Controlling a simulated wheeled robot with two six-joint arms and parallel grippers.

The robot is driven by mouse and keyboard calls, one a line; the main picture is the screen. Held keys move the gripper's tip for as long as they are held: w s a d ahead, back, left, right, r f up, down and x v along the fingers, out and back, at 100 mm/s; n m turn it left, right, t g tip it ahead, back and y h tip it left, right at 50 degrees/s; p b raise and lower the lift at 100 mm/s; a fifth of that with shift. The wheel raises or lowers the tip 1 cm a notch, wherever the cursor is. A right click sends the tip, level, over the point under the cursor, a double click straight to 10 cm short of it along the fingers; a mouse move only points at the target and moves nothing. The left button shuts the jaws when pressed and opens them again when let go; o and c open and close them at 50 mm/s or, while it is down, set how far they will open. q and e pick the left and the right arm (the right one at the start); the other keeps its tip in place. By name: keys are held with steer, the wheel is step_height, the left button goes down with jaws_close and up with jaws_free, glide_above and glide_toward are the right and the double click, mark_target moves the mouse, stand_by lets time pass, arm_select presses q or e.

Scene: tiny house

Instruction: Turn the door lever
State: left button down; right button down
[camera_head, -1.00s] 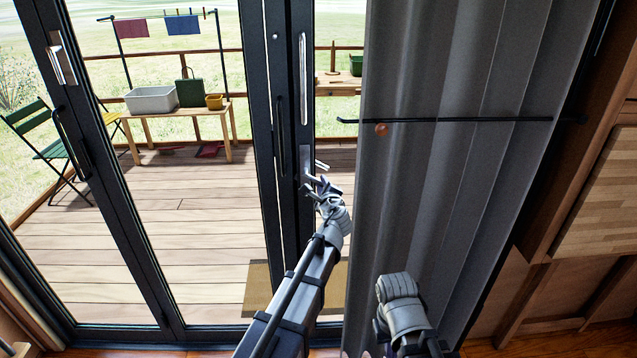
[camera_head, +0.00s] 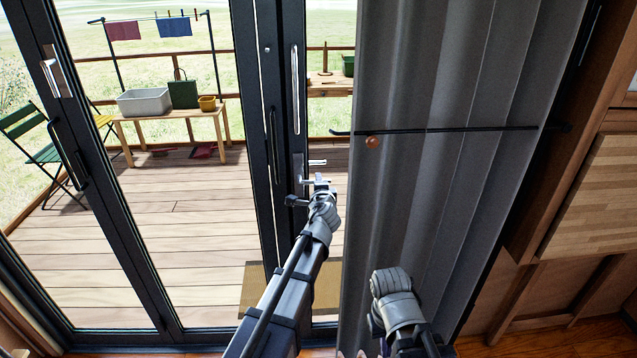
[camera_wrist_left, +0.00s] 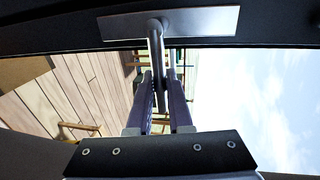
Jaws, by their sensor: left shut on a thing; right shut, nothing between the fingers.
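The glass door has a dark frame with a silver lock plate (camera_head: 298,168); the plate also shows at the top of the left wrist view (camera_wrist_left: 205,20). The door lever (camera_wrist_left: 157,52) sticks out from it, roughly square to the plate's length. My left gripper (camera_head: 312,186) is at the lever; in the left wrist view its two purple-padded fingers (camera_wrist_left: 162,88) are closed around the lever's free end. In the head view the gripper hides most of the lever. My right gripper (camera_head: 350,353) is low at the bottom edge, shut and empty, mostly hidden by its own arm.
A grey curtain (camera_head: 440,90) hangs just right of the lever, with a dark rod (camera_head: 460,129) across it. A tall bar handle (camera_head: 295,90) is above the lock plate. Wooden cabinetry (camera_head: 590,200) stands at the right. Beyond the glass is a deck with a bench (camera_head: 180,112).

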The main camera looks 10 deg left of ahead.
stand_by(0.4)
arm_select(q)
steer(key=c, duration=0.8)
jaws_free()
steer(key=shift+c, duration=0.2)
steer(key=p+v, duration=0.1)
steer(key=v, duration=0.6)
steer(key=shift+s, duration=0.35)
steer(key=shift+d+r, duration=0.1)
steer(key=shift+r, duration=0.05)
